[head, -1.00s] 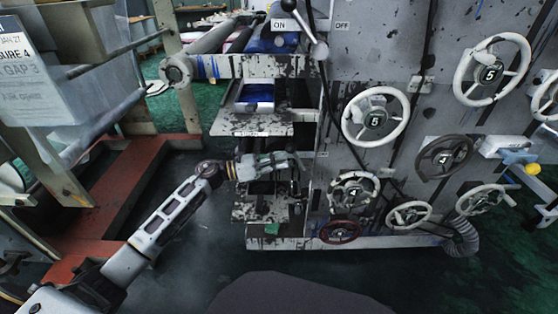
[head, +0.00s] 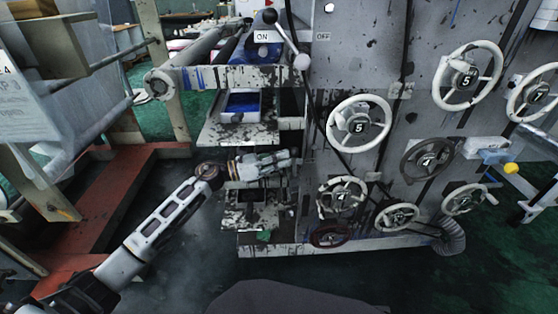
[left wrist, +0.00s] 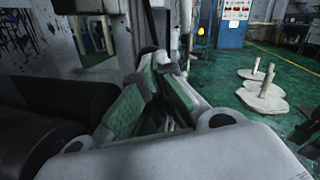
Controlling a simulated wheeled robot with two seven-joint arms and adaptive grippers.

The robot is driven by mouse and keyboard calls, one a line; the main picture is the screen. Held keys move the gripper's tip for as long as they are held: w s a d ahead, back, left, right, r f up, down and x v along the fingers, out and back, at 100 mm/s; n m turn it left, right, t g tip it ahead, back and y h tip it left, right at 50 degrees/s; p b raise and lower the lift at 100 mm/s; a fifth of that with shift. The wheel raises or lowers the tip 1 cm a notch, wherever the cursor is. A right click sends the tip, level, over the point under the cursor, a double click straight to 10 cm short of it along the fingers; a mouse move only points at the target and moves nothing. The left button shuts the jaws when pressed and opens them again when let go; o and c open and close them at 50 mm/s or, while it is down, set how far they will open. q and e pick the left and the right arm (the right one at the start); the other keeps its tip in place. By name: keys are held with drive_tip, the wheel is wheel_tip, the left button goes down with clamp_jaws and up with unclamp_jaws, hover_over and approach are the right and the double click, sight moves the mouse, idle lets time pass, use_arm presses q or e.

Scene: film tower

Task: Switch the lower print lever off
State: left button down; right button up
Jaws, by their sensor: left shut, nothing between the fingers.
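A lever with a black knob and pale arm (head: 286,39) sits high at the left edge of the grey machine panel, leaning towards the ON label (head: 262,37); the OFF label (head: 322,37) is to its right. I cannot clearly make out a lower lever; my gripper and dark cables crowd the area below. My left gripper (head: 293,158) is beside the panel's left edge, well below the visible lever, over the machine's lower shelves. In the left wrist view its green-padded fingers (left wrist: 165,66) come together, shut and empty. Contact with the machine cannot be told. My right gripper is out of view.
Several numbered handwheels, including a white one marked 5 (head: 359,123), project from the panel right of my gripper. A shelf (head: 240,132) is above my left forearm. A red-brown frame (head: 105,195) stands to the left. Dark open floor lies in front.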

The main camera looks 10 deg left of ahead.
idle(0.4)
use_arm(q)
drive_tip(key=v, duration=1.2)
idle(0.4)
drive_tip(key=shift+w+d+n, duration=0.1)
drive_tip(key=shift+n, duration=0.2)
